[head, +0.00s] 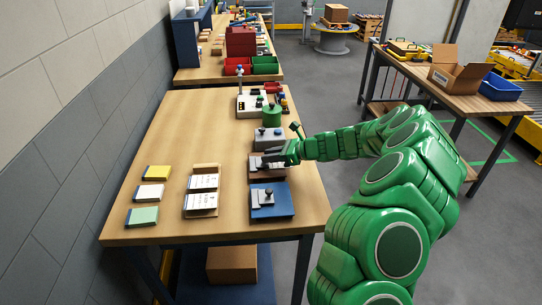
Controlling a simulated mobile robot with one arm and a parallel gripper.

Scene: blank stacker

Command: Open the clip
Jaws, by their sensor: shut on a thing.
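My green arm reaches in from the right, and my gripper (268,159) is over the middle fixture (268,172) on the wooden table. It is shut on a small part there, which looks like the clip; the fingers hide most of it. I cannot tell whether the clip is open. A blue fixture (283,208) with a grey clamp (265,197) on top sits nearer me.
Yellow, white and green pads (150,194) lie at the left of the table (168,240). Two printed cards (202,182) lie on brown boards beside the fixtures. A green cylinder (271,115) and a white control box (247,106) stand farther back. Bare tabletop lies between pads and cards.

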